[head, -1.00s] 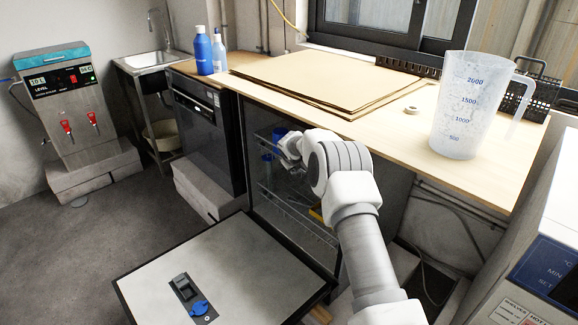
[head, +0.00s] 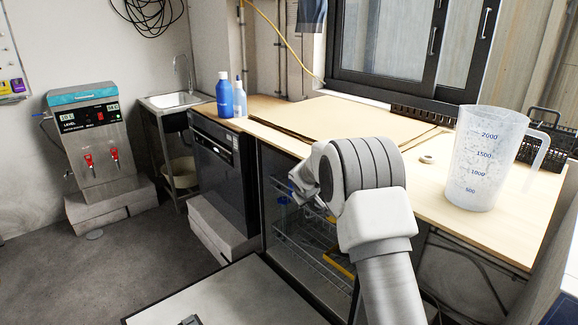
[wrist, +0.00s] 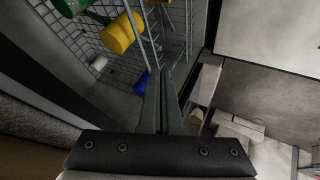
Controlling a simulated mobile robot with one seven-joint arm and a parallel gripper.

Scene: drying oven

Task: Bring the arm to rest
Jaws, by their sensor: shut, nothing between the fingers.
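My gripper (wrist: 160,105) is shut and empty in the wrist view, its fingers pressed together. It points along the wire racks of the open drying oven. In the head view my arm (head: 365,185) reaches to the oven opening (head: 275,240), and the fingers are hidden or too small to make out there. In the wrist view a wire rack (wrist: 178,45) lies beyond the fingers. A yellow piece (wrist: 118,35), a green piece (wrist: 72,6) and a blue piece (wrist: 141,86) show at the rack, apart from the fingers as far as I can tell.
The oven's door (head: 235,295) lies open and low in front. Above is a wooden worktop (head: 420,190) with a large measuring jug (head: 485,165), a tape roll (head: 426,159), flat cardboard (head: 350,118) and blue bottles (head: 225,97).

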